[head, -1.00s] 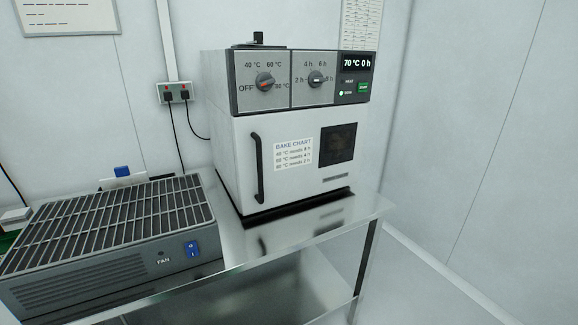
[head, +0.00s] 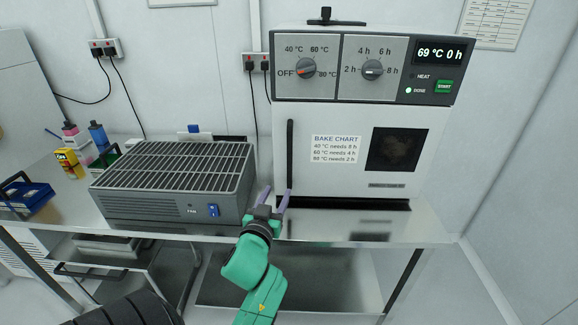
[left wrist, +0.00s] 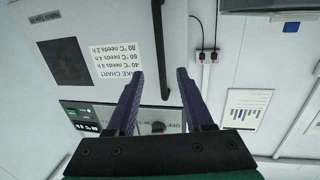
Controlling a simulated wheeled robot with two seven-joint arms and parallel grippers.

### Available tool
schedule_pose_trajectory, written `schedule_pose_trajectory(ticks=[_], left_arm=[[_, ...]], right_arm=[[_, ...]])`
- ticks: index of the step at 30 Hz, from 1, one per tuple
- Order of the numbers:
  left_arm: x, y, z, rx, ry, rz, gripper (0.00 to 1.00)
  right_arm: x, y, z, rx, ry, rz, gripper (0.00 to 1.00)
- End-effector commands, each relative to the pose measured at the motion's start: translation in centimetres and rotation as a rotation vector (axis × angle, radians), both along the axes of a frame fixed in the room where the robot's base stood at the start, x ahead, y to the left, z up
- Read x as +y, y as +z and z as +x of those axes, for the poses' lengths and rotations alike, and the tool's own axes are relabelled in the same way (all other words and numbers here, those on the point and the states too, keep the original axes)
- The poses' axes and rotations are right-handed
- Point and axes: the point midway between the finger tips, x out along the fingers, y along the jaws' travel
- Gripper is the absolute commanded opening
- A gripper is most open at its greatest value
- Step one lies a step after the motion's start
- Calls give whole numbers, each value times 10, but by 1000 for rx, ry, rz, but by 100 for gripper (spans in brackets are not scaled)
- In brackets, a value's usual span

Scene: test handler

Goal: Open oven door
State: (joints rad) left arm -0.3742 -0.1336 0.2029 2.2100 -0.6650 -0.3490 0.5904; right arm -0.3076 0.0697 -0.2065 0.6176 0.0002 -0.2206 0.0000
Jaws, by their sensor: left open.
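The oven (head: 350,175) stands on a steel bench with its white door (head: 300,130) shut. Its black vertical handle (head: 290,155) runs along the door's left edge. My left gripper (head: 276,190) is open, near the lower end of the handle in the head view. In the left wrist view the picture is upside down, and the handle (left wrist: 160,50) lies ahead between the two purple fingers (left wrist: 158,85). I cannot tell whether the fingers touch it. My right gripper does not show.
A grey fan unit (head: 180,185) with a slatted top stands left of the oven. Bottles, a yellow box (head: 69,163) and a blue bin (head: 25,198) are farther left. The bench (head: 330,225) in front of the oven is bare. The display (head: 438,52) reads 69 °C 0 h.

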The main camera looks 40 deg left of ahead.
Motion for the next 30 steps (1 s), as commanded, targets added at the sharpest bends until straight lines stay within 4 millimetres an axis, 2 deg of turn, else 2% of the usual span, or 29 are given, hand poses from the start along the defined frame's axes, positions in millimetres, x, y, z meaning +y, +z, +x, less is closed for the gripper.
schedule_pose_trajectory(ticks=[1,2,5,15,19,24,30], left_arm=[[3,13,-1,-34,6,9,52],[4,16,0,-43,8,13,52],[9,19,11,-47,5,16,52],[48,18,91,-44,6,14,52],[59,16,115,-43,6,14,52],[66,15,128,-43,5,12,52],[66,15,129,-42,5,13,52]], right_arm=[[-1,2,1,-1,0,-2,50],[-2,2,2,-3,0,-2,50],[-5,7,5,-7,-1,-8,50],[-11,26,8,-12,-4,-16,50],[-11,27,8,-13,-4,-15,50],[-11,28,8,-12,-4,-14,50],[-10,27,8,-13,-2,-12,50]])
